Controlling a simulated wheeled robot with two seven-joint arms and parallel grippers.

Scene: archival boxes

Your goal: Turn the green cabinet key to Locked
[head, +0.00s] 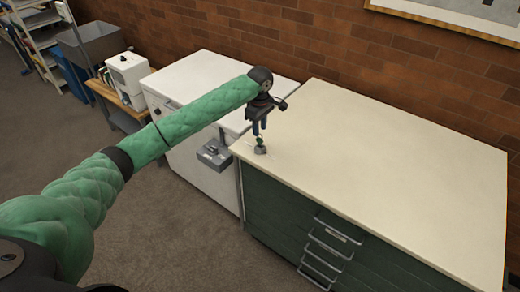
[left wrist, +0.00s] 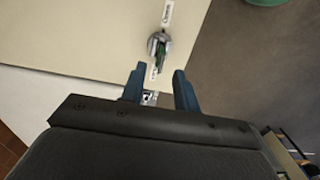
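The green key (left wrist: 160,56) sits in a grey round lock (left wrist: 157,42) on the cream cabinet top, near its left front corner. In the head view the key (head: 260,141) and lock (head: 261,151) show small, right below my left gripper (head: 258,131). In the left wrist view my left gripper (left wrist: 160,70) is open and empty, its two blue fingers apart, with the key just beyond the fingertips. One small white label (left wrist: 167,13) lies beyond the lock and another (left wrist: 152,72) lies near the fingers; I cannot read them surely. My right gripper is not in view.
The dark green drawer cabinet (head: 300,215) has metal handles on its front. A white cabinet (head: 200,172) with a grey latch box (head: 215,154) stands beside it on the left. A brick wall runs behind. The cabinet top to the right is bare.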

